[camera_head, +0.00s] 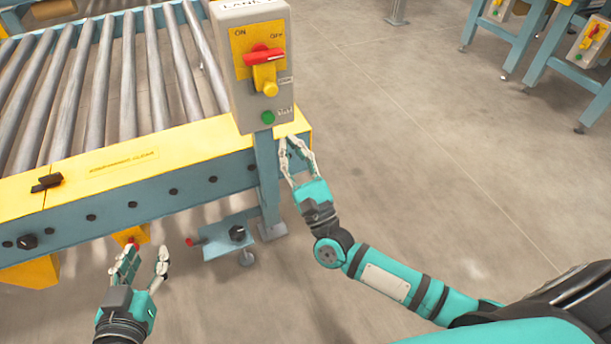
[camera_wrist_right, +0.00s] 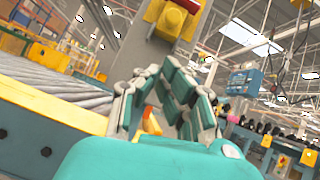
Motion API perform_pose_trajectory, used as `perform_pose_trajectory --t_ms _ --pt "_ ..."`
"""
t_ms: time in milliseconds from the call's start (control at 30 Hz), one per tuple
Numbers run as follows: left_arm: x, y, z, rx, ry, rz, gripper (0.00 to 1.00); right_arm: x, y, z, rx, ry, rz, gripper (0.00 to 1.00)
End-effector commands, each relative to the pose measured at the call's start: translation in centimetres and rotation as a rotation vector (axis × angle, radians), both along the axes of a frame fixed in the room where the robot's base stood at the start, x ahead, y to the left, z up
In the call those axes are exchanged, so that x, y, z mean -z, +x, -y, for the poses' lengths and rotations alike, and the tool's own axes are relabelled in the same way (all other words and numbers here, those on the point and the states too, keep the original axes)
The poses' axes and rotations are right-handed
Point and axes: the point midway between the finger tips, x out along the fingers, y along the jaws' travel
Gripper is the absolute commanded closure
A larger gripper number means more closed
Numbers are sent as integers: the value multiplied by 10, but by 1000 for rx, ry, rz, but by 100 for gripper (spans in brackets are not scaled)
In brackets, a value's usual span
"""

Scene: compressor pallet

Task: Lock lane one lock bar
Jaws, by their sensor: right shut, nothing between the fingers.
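The lane control box (camera_head: 248,108) stands on a post at the conveyor's end, its top label cut off. On it, a red rotary handle (camera_head: 262,56) lies across a yellow plate with ON and OFF marks. A yellow lock bar (camera_head: 265,77) sits just below the handle; its yellow part also shows in the right wrist view (camera_wrist_right: 175,22). My right gripper (camera_head: 293,146) is shut and empty, below the box beside the post; its fingers also show in the wrist view (camera_wrist_right: 160,80). My left gripper (camera_head: 147,258) is open and empty, low in front of the conveyor.
The roller conveyor (camera_head: 95,85) fills the left, with a yellow end plate (camera_head: 110,165) over a blue beam. A small bracket with a red-tipped lever (camera_head: 215,242) hangs beneath it. Other blue stands (camera_head: 540,45) are far right.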

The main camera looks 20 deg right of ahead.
Motion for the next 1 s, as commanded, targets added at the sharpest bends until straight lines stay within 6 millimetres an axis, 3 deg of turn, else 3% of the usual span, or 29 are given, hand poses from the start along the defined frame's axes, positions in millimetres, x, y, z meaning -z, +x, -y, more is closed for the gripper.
perform_pose_trajectory --t_ms 133,333,1000 --pt "-4 2 1 1 -5 21 60 18 -26 4 -1 0 0 100" --pt "-7 3 2 2 -9 36 60 30 -45 6 0 1 2 100" --pt "-7 3 2 4 -10 41 60 32 -50 5 2 -11 4 100"
